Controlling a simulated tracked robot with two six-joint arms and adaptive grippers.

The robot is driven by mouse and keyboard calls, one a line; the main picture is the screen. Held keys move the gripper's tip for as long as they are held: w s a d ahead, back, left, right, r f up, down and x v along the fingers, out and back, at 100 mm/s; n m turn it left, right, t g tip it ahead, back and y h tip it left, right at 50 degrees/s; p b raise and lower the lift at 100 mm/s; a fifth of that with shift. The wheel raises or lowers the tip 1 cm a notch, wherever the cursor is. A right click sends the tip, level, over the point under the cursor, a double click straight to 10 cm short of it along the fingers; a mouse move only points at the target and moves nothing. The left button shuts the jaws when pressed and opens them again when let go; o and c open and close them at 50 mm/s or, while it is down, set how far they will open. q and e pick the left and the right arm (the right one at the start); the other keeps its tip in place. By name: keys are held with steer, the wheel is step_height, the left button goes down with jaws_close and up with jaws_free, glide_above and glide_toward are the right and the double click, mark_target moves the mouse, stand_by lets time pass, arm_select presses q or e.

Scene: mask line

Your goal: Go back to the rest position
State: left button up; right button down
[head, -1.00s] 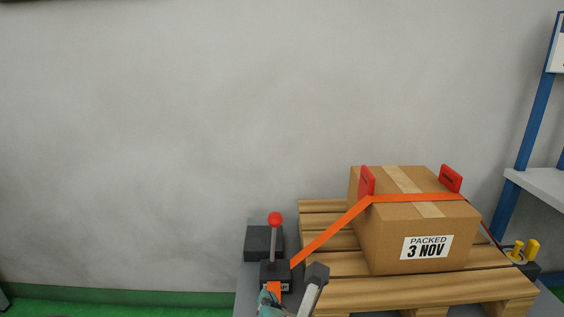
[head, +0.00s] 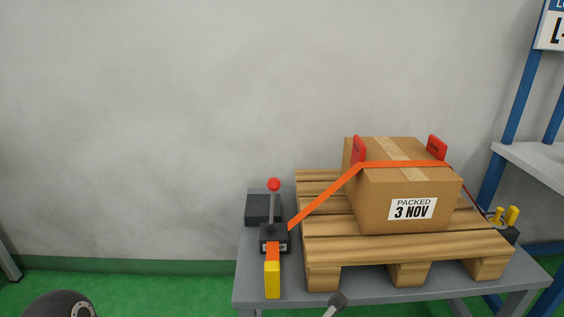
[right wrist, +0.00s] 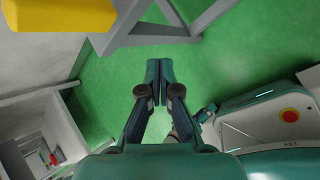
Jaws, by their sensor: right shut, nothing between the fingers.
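My right gripper (right wrist: 159,72) is shut and empty, its two fingers together over the green floor in the right wrist view. In the head view only a small grey part of that arm shows at the bottom edge, in front of the table. A dark round part of my own body shows at the bottom left of the head view. My left gripper is out of view. A carton (head: 400,200) labelled "PACKED 3 NOV" sits on a wooden pallet (head: 325,252). An orange strap (head: 325,195) runs over it, past two red corner pieces, to a ratchet (head: 273,238) with a red-knobbed lever.
The pallet rests on a grey table (head: 250,270). A blue-framed rack (head: 520,100) stands at the right. Green floor is clear left of the table.

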steer(key=s+d+f+m+g+y, duration=0.15)
steer(key=s+d+f+m, duration=0.3)
steer(key=f+m, duration=0.55)
steer(key=s+d+f+m+g, duration=0.3)
steer(key=s+f+m, duration=0.2)
steer(key=f+m, duration=0.45)
steer(key=s+d+f+m+g+y, duration=0.15)
steer(key=s+d+f+m, duration=0.25)
steer(key=f+m, duration=0.6)
step_height(320, 180, up, 38)
steer(key=h+p, duration=0.1)
steer(key=p, duration=3.7)
steer(key=shift+g+p, duration=0.35)
steer(key=shift+g, duration=0.05)
